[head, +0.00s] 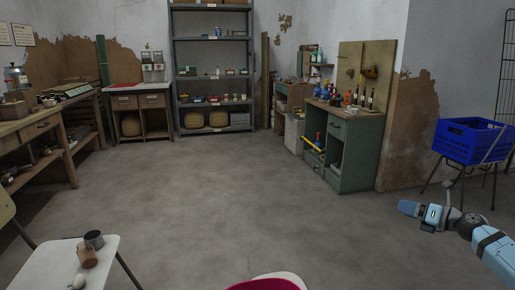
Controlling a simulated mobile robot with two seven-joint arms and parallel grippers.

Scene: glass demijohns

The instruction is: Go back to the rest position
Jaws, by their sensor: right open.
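My right gripper (412,208) is at the right side of the head view, at the end of my light blue and dark arm that comes in from the lower right. It is open, held out in the air in front of the blue crate, and I see nothing in it. Its fingertips are small and hard to make out. My left gripper and left arm are not in view.
A blue crate (470,141) stands on a thin-legged support at the right. A green cabinet (355,155) with bottles stands by the wall. A white table (62,262) with a dark mug (95,239) is at lower left. A wooden workbench (40,126) lines the left. The middle floor is clear.

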